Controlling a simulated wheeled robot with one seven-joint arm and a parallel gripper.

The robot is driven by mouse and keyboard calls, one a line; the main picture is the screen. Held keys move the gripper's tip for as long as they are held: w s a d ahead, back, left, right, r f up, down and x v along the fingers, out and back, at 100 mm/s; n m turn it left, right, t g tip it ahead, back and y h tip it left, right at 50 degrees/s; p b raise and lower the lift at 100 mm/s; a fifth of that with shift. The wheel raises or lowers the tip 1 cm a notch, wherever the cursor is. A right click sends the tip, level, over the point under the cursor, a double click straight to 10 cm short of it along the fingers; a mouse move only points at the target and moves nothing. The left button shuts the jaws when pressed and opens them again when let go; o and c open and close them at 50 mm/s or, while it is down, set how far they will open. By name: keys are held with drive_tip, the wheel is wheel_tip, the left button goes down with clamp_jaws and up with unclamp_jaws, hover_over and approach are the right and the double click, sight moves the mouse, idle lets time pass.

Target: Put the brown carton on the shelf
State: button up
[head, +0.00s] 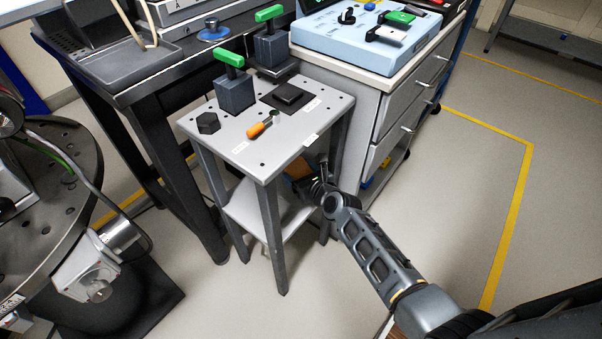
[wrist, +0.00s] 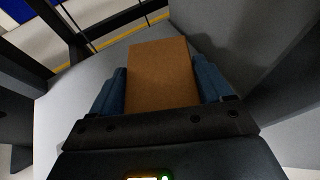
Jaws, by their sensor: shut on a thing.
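The brown carton (wrist: 160,72) is between the two blue finger pads of my gripper (wrist: 160,80) in the wrist view, and the gripper is shut on it. In the head view a small part of the carton (head: 298,168) shows under the right edge of the small grey table's top. My gripper (head: 308,180) reaches in there from the right, partly hidden by the top and my arm. The shelf (head: 250,212) is the grey lower board of this table. A pale surface, seemingly the shelf (wrist: 60,105), lies below the carton; I cannot tell whether they touch.
Table legs (head: 272,245) frame the shelf. A drawer cabinet (head: 400,115) stands at right. Visible shelf area is bare.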

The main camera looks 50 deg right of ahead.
drive_tip(key=shift+f, duration=0.3)
drive_tip(key=o, duration=1.3)
